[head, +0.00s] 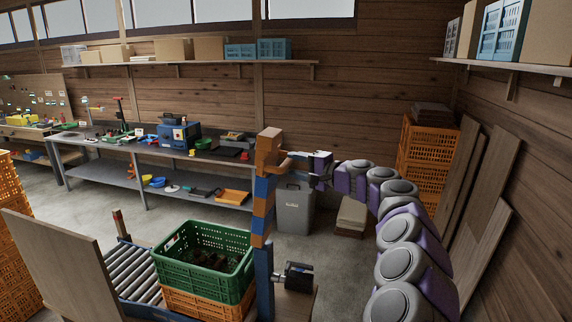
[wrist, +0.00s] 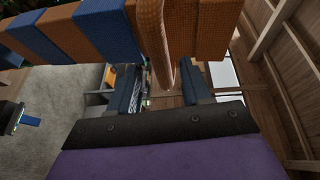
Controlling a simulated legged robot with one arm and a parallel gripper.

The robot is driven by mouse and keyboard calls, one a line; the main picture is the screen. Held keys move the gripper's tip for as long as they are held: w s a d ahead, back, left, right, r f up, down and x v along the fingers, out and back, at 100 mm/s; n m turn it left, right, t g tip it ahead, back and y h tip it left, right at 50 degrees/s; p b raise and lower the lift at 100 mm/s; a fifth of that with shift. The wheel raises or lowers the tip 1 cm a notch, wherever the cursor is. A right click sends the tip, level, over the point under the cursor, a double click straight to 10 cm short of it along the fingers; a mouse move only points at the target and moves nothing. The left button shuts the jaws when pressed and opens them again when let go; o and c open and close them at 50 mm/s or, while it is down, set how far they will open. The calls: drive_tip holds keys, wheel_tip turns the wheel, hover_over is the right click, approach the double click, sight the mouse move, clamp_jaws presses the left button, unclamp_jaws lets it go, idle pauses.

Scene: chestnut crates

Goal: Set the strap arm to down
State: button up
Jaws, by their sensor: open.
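The strap arm (head: 262,190), banded orange and blue, stands upright on a blue post (head: 265,285) beside the roller conveyor. In the wrist view its banded length (wrist: 75,32) runs across the top. A brown-orange handle (head: 286,163) sticks out from its upper part toward my gripper. My gripper (head: 299,157) is at the handle, coming from the right. In the wrist view my gripper (wrist: 160,80) is open, with one finger on either side of the handle (wrist: 156,40). I cannot tell whether either finger touches it.
A green crate (head: 240,243) with dark contents sits on an orange crate (head: 190,303) by the post. A dark motor-like unit (head: 297,275) is right of the post. A grey bin (head: 294,212) stands behind. Boards (head: 480,200) lean against the right wall.

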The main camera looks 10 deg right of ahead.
sight(288, 163)
drive_tip(key=shift+x, duration=1.95)
drive_tip(key=shift+d, duration=0.1)
clamp_jaws()
